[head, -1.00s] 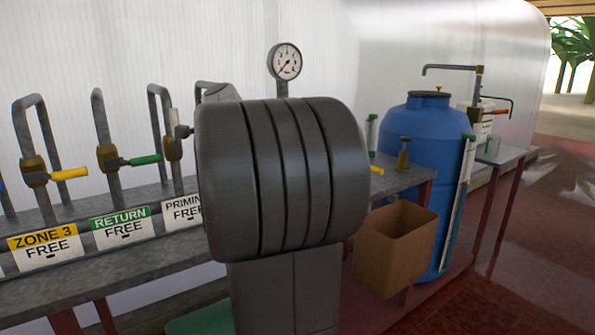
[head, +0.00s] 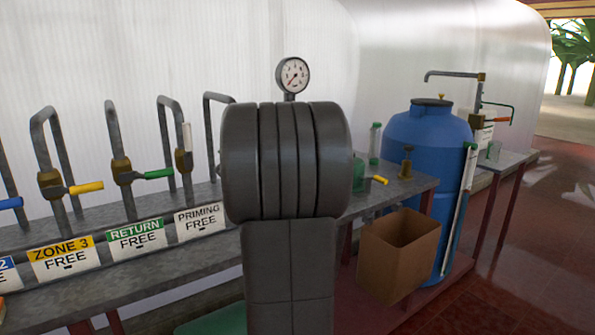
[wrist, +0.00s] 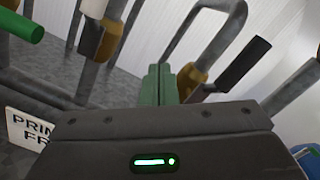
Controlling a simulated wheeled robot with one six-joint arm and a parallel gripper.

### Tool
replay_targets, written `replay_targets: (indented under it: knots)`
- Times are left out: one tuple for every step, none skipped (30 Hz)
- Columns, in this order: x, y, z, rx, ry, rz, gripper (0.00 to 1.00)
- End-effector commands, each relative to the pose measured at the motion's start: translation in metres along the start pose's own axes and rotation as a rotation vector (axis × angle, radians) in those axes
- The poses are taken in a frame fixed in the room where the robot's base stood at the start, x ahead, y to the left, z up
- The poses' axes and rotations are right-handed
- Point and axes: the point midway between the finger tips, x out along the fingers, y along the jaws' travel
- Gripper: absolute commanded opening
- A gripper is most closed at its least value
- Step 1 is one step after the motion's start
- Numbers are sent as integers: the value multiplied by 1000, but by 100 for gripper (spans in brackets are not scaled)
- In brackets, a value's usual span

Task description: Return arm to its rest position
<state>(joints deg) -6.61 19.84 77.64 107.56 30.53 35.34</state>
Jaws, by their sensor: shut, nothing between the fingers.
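My arm's dark grey links stand in the middle of the head view and hide my gripper there. In the wrist view my gripper (wrist: 159,86) shows as two green fingers pressed together with nothing between them. Behind the fingers are grey pipes with brass valves. A black valve handle (wrist: 245,62) is right of the fingers, and a green handle (wrist: 20,24) is at the upper left. I cannot tell the exact gap between fingers and pipes.
A grey bench carries bent pipes with the signs ZONE 3 (head: 61,259), RETURN (head: 137,239) and PRIMING (head: 199,220). A pressure gauge (head: 292,75) rises behind my arm. A blue barrel (head: 425,150) and a cardboard box (head: 385,262) are at right. The red floor at far right is clear.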

Motion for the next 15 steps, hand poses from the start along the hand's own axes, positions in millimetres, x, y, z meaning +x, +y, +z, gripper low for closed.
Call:
replay_targets:
  knots:
    - [0,0,-4,51,3,-1,0]
    - [0,1,-6,83,3,-2,0]
    - [0,3,-10,126,4,-4,0]
    - [-1,4,-13,158,4,-7,0]
    - [-1,5,-16,191,4,-8,0]
    - [-1,7,-19,236,4,-10,0]
    - [-1,8,-22,268,4,-12,0]
    - [-1,10,-24,301,4,-13,0]
    - [-1,13,-27,345,4,-15,0]
    - [-2,14,-30,374,4,-17,0]
    - [-2,16,-31,405,4,-18,0]
    - [-2,19,-34,443,3,-20,0]
    - [-2,20,-36,469,3,-21,0]
    - [-2,22,-38,493,3,-23,0]
    - [-2,24,-40,523,3,-24,0]
